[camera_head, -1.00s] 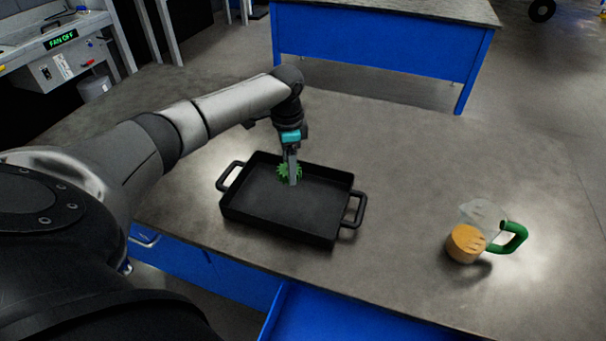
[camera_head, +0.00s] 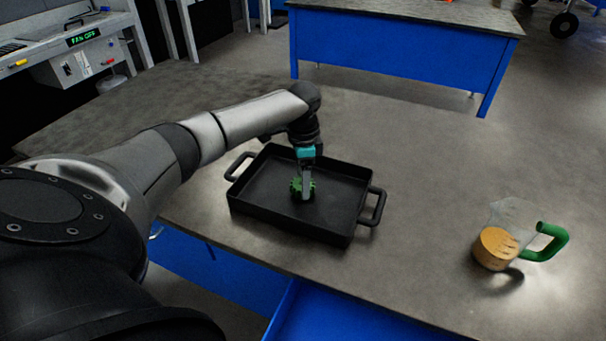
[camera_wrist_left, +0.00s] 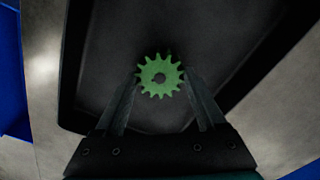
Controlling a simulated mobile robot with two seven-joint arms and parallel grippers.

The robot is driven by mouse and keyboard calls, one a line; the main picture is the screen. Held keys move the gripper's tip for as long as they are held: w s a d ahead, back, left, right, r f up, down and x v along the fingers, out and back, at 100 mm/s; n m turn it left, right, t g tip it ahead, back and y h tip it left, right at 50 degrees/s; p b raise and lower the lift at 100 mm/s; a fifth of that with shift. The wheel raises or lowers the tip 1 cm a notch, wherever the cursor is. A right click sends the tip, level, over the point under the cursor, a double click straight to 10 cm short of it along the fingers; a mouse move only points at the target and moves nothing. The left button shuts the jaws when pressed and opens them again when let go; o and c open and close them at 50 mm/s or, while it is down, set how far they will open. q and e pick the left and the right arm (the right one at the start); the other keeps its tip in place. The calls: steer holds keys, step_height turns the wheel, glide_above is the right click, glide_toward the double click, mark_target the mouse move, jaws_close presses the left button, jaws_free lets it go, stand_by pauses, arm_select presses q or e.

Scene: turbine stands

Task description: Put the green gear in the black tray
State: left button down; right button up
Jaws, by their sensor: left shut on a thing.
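The green gear (camera_head: 296,186) is between the fingers of my left gripper (camera_head: 306,194), which is shut on it. In the left wrist view the gear (camera_wrist_left: 160,76) sits at the tips of the two fingers, with the dark tray floor behind it. The black tray (camera_head: 262,213) is a rectangular pan with a handle at each end, on the grey table. The gripper and gear are over the inside of the tray. I cannot tell whether the gear touches the tray floor. My right gripper is not in view.
A clear jug with orange contents (camera_head: 495,249) and a green handle stands on the table to the right. An open blue drawer (camera_head: 325,315) is below the table's front edge. The table between tray and jug is clear. Another blue bench (camera_head: 390,50) stands behind.

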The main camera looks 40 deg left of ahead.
arm_select(q)
steer(key=shift+f, duration=0.55)
jaws_free()
steer(key=shift+r, duration=0.1)
stand_by(0.4)
step_height(320, 180, up, 7)
steer(key=p, duration=0.8)
steer(key=shift+p, duration=0.3)
stand_by(0.4)
